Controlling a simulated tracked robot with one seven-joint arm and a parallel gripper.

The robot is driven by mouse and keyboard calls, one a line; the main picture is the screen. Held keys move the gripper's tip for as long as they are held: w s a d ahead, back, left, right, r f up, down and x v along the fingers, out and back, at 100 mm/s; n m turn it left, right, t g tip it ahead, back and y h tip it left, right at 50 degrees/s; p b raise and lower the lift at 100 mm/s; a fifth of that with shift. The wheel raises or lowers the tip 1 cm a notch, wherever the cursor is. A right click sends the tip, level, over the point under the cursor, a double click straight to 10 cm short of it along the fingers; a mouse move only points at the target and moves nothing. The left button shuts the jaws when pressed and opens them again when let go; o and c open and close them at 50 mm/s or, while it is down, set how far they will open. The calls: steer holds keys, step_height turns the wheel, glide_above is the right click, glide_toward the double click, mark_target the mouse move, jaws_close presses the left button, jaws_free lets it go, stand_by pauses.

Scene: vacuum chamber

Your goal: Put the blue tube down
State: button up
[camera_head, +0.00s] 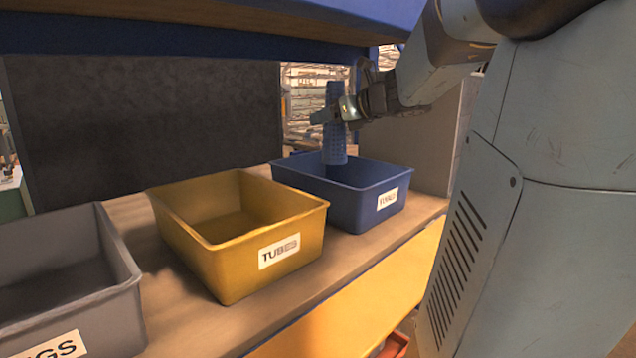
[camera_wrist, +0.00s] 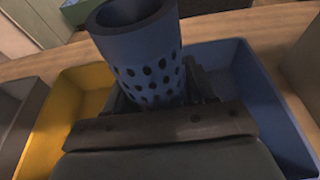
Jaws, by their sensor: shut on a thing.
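The blue tube (camera_head: 334,140) is upright, with rows of dark holes in its wall. It also shows in the wrist view (camera_wrist: 145,55), with its open top end towards the camera. My gripper (camera_head: 345,108) is shut on it. In the head view the tube's lower end reaches down over the blue bin (camera_head: 352,208), at its far left part. I cannot tell whether it touches the bin. The wrist view shows the blue bin (camera_wrist: 290,135) below and to the right of my gripper.
A yellow bin (camera_head: 222,262) labelled as for tubes stands left of the blue bin. A grey bin (camera_head: 112,305) is further left. All stand on a wooden shelf (camera_head: 188,325). A blue beam (camera_head: 180,38) runs above, and a dark panel (camera_head: 145,125) stands behind.

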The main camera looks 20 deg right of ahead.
steer(key=w+d+f, duration=0.7)
steer(key=w+f, duration=0.4)
steer(key=f, duration=0.1)
steer(key=shift+f, duration=0.3)
steer(key=shift+f, duration=0.6)
steer(key=o, duration=1)
steer(key=shift+o, duration=0.2)
steer(key=r+v, duration=0.1)
steer(key=v, duration=1.1)
steer(key=shift+r, duration=0.15)
